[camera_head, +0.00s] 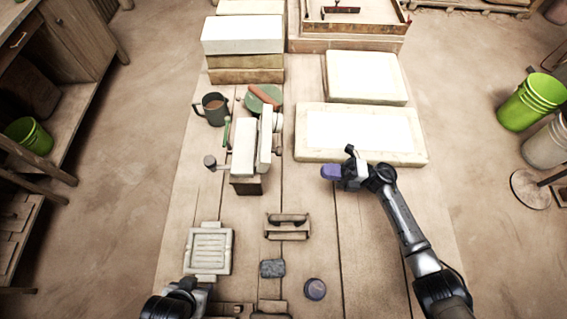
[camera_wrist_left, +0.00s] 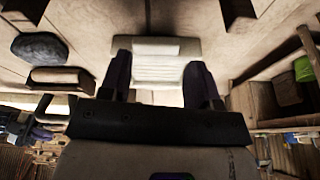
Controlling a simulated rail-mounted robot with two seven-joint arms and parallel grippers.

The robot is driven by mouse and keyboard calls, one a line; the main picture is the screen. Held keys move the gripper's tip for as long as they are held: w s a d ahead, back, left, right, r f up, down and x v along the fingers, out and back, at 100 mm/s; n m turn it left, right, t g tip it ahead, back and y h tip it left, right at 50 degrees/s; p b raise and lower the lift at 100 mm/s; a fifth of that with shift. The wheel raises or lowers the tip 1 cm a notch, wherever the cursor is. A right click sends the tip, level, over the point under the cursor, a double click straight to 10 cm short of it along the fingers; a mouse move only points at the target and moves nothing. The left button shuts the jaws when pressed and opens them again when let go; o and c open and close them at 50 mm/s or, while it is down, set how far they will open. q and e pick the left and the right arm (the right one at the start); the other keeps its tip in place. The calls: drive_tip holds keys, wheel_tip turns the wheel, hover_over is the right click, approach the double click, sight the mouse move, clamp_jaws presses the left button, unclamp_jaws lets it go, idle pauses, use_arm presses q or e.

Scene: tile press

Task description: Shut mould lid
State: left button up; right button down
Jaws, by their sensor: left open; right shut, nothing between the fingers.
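A cream square mould (camera_head: 208,250) with a ridged, slatted face lies near the front left of the table. I cannot tell its lid apart from its base. My left gripper (camera_head: 188,288) is just in front of it at the bottom of the head view. In the left wrist view, the left gripper (camera_wrist_left: 161,72) is open, with its two dark fingers on either side of the pale ridged mould (camera_wrist_left: 160,48) ahead. Whether they touch it is unclear. My right gripper (camera_head: 335,171) is shut and empty, beside the large cream slab.
A wooden handled tool (camera_head: 287,226), a grey block (camera_head: 272,268) and a dark round pot (camera_head: 315,289) stand right of the mould. A press-like device (camera_head: 246,155) and a mug (camera_head: 212,109) are further back. The large slab (camera_head: 310,153) lies behind.

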sight(270, 138)
drive_tip(key=x, duration=1.4)
drive_tip(key=shift+s+p, duration=0.15)
drive_tip(key=shift+p, duration=0.25)
drive_tip(key=shift+r, duration=0.1)
